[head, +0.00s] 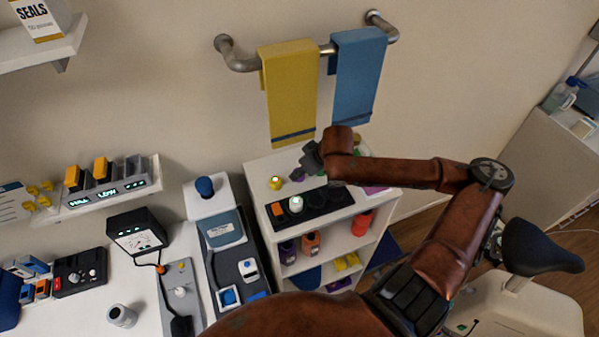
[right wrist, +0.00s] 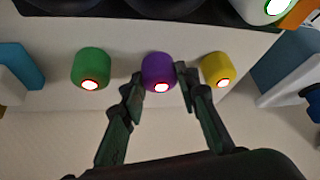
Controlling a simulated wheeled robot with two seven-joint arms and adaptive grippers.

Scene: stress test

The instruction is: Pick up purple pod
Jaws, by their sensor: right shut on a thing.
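The purple pod (right wrist: 158,72) sits between the two fingers of my right gripper (right wrist: 160,78) in the right wrist view, with a lit white spot on its face. The fingers are shut on its sides. A green pod (right wrist: 90,68) stands to its left and a yellow pod (right wrist: 217,69) close to its right. The yellow pod (head: 275,183) shows to the gripper's lower left. My left gripper is not in view.
A black tray (head: 325,204) with a white-lit pod (head: 296,204) lies on the unit top. Lower shelves hold an orange pod (head: 310,244) and a red pod (head: 361,223). A yellow towel (head: 290,90) and a blue towel (head: 357,75) hang behind.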

